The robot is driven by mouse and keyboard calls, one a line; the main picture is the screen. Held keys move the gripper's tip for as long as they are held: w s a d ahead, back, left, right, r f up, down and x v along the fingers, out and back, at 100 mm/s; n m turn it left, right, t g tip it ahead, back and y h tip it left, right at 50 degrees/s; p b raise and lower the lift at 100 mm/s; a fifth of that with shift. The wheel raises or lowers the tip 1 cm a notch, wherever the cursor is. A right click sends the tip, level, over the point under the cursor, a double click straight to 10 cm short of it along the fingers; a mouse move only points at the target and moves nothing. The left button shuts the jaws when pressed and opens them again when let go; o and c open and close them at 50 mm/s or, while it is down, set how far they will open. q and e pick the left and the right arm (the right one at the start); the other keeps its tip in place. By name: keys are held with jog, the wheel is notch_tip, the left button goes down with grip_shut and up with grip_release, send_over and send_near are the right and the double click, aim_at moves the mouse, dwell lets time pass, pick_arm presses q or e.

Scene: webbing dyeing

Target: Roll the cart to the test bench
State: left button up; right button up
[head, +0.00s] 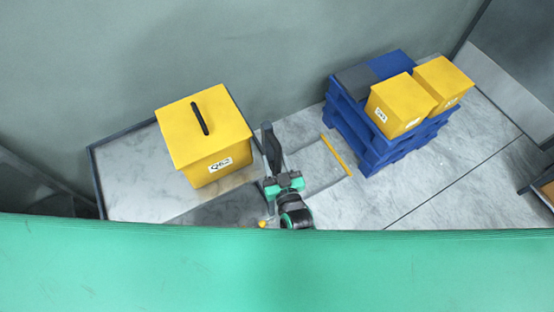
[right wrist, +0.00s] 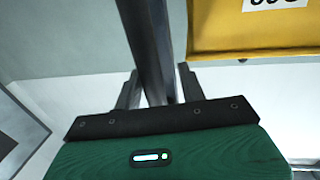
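The cart (head: 128,186) is a low pale deck with a dark rim at the left of the head view. A dark bar (head: 267,140), which looks like its handle, rises at the deck's right end; it also crosses the right wrist view (right wrist: 148,45). My right gripper (head: 272,160) is at this bar. In the right wrist view its fingers (right wrist: 160,88) stand on both sides of the bar, close against it, and appear shut on it. A large yellow box (head: 203,150) with a black slot and a label sits on the deck. No test bench is clearly seen. My left gripper is out of view.
Blue stacked pallets (head: 345,120) with two smaller yellow boxes (head: 397,103) stand at the right, near the wall. A yellow strip (head: 336,155) lies between the cart and the pallets. Marble-like floor (head: 440,185) is clear at the lower right. A green surface fills the bottom.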

jog(key=shift+s+d+f, duration=0.1)
jog(key=shift+s+d, duration=0.15)
jog(key=shift+s, duration=0.1)
jog(key=b+v, duration=0.3)
jog(key=v, duration=1)
jog(key=shift+b, duration=0.3)
jog(key=shift+a, duration=0.1)
